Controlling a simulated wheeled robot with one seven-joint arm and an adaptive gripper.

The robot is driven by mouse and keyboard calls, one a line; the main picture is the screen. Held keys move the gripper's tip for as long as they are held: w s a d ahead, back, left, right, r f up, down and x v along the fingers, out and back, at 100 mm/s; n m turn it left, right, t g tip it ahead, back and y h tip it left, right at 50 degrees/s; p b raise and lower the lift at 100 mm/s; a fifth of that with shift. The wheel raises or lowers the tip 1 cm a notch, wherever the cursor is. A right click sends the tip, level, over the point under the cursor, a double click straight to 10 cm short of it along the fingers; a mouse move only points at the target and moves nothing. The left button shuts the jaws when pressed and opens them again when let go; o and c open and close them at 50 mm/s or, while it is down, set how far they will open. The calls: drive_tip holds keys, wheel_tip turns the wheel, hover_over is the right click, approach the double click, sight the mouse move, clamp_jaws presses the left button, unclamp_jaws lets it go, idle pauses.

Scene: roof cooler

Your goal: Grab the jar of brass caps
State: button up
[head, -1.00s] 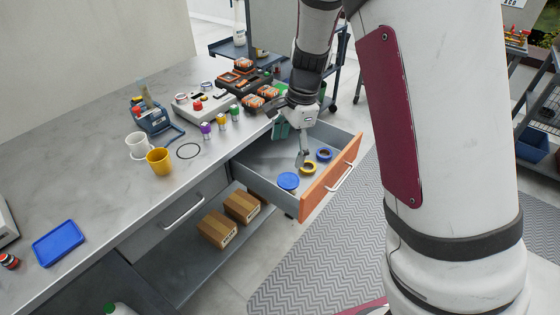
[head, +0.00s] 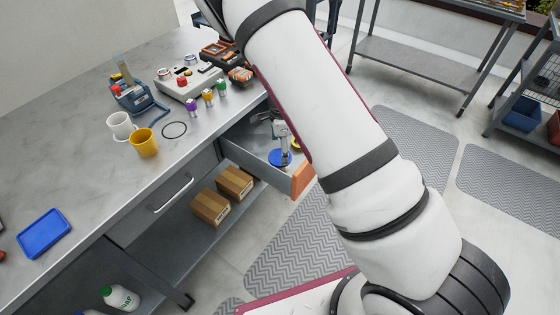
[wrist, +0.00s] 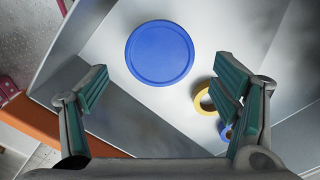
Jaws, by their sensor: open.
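A round blue lid (head: 279,158) is inside the open drawer (head: 245,162). It also shows from above in the wrist view (wrist: 160,53). It may be the top of the jar; its sides are hidden and I see no brass caps. My gripper (head: 282,140) points down into the drawer, over the lid in the head view. In the wrist view my gripper (wrist: 163,88) has its two fingers wide apart and empty, with the lid beyond and between them. I cannot tell the height gap.
A yellow ring (wrist: 204,97) and a blue ring (wrist: 225,131) lie in the drawer near the right finger. The orange drawer front (head: 303,179) and drawer walls surround the gripper. A yellow mug (head: 145,143) stands on the bench.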

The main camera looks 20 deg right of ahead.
sight(280, 156)
drive_tip(key=shift+a+f, duration=0.2)
drive_tip(key=shift+f, duration=2.75)
drive_tip(key=shift+c, duration=0.6)
drive_tip(key=c, duration=1.1)
drive_tip(key=shift+c, duration=0.2)
drive_tip(key=shift+r, duration=0.15)
